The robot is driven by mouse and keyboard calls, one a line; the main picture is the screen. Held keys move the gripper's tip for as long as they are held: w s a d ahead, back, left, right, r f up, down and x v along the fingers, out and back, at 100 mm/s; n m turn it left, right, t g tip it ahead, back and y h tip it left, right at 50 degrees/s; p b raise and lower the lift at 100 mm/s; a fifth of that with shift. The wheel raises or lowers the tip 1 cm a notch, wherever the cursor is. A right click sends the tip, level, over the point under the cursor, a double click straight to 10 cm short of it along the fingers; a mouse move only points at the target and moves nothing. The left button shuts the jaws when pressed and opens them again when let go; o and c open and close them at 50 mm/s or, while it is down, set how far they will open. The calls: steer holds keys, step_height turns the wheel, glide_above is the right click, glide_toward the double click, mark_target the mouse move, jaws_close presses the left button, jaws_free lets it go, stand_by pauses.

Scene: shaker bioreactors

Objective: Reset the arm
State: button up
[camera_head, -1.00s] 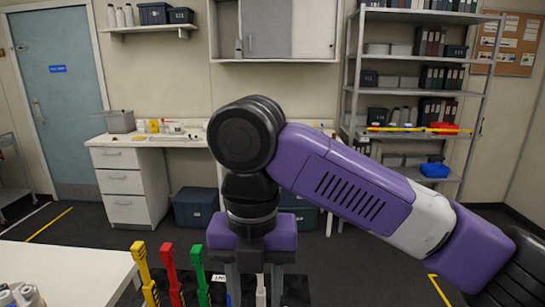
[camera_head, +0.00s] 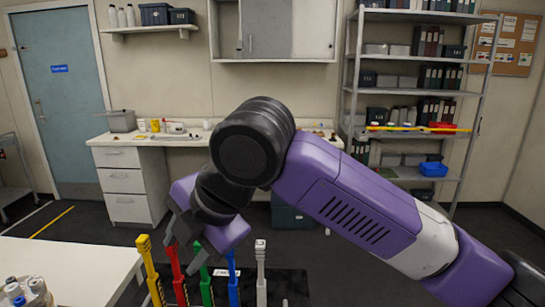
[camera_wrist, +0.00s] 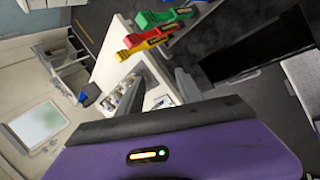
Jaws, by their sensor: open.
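My gripper (camera_head: 182,257) is tilted toward the lower left in the head view, with its fingers apart and nothing visible between them. Its grey fingers also show in the wrist view (camera_wrist: 168,80). In the head view its fingers overlap the area of the upright coloured handles; contact cannot be told. The handles stand in a row: yellow (camera_head: 151,275), red (camera_head: 176,278), green (camera_head: 205,285), blue (camera_head: 233,282) and white (camera_head: 261,275). The wrist view shows the green (camera_wrist: 188,13), red (camera_wrist: 150,35) and yellow (camera_wrist: 145,53) ones beyond the fingers.
A white table (camera_head: 75,270) is at the lower left, with several small bottles (camera_head: 28,292) at its corner. A desk with drawers (camera_head: 122,185) stands at the back wall. A metal shelf (camera_head: 415,92) is at the back right. Dark floor lies between.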

steer(key=w+a+r+m+t+y, duration=0.1)
steer(key=a+r+m+t+y, duration=0.3)
steer(key=r+m+t+y, duration=0.4)
steer(key=s+d+f+m+t+h, duration=0.25)
steer(key=d+f+m+t, duration=0.25)
steer(key=d+m, duration=0.5)
steer(key=s+d+f+m+t+h, duration=0.1)
steer(key=d+f+m+t+h, duration=0.35)
steer(key=d+m, duration=0.5)
steer(key=s+d+f+m+h, duration=0.55)
steer(key=s+d+f, duration=0.6)
steer(key=s, duration=0.25)
steer(key=s+d+f+n+g, duration=0.1)
steer(key=s+d+f+g, duration=0.1)
steer(key=s, duration=0.4)
steer(key=s+d+f+n+g+h, duration=0.1)
steer(key=s+d+f+g, duration=0.1)
steer(key=s+f, duration=0.2)
steer(key=s+d+f+n+g, duration=0.1)
steer(key=s+f, duration=0.3)
steer(key=s, duration=0.5)
steer(key=shift+s+d+g+h, duration=0.4)
steer(key=shift+d+g, duration=0.15)
steer(key=shift+d, duration=0.35)
